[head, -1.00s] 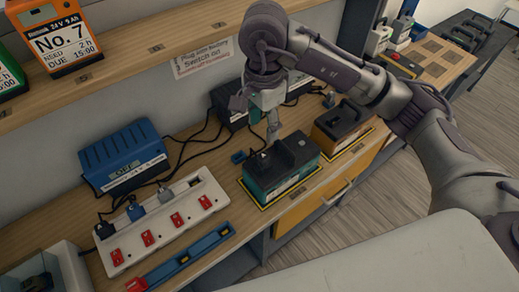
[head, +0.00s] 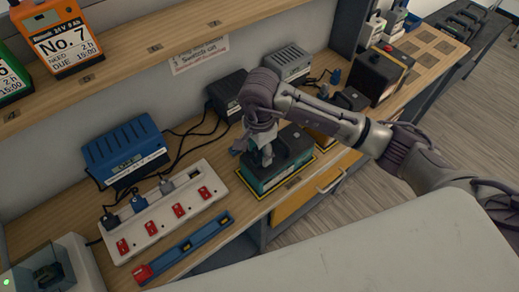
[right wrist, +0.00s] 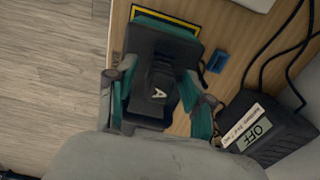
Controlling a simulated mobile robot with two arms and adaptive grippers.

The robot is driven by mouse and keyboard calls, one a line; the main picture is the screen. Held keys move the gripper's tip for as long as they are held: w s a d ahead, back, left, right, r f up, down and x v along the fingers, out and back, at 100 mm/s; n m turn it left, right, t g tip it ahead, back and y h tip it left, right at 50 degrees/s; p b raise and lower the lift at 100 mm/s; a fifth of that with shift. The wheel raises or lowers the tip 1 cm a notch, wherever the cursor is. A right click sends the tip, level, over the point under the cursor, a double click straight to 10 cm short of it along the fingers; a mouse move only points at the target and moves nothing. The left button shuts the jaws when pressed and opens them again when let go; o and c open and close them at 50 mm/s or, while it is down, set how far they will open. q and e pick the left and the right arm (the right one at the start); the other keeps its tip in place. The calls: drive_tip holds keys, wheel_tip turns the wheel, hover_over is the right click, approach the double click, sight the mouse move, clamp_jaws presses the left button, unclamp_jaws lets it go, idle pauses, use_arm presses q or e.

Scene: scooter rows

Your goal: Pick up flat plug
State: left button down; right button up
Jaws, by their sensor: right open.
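A black flat piece marked with a white A (right wrist: 158,93), which looks like the flat plug, sits on top of the black-and-teal battery unit (right wrist: 167,33). In the head view this unit (head: 290,160) stands on a yellow-edged mat on the bench. My right gripper (right wrist: 157,103) is open, with one finger on each side of the marked piece. In the head view my right gripper (head: 262,156) points down over the unit's near left part and hides much of the piece. I cannot tell whether the fingers touch it. My left gripper is out of view.
A white power strip (head: 160,210) with several plugs and red switches lies left of the unit. A blue bar (head: 185,247) lies in front of it. A blue charger (head: 125,150) and a black charger (right wrist: 270,132) stand behind. A small blue piece (right wrist: 218,61) lies beside the unit.

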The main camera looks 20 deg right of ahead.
drive_tip(key=shift+c, duration=0.5)
clamp_jaws()
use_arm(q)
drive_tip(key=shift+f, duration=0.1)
use_arm(e)
drive_tip(key=shift+r, duration=0.15)
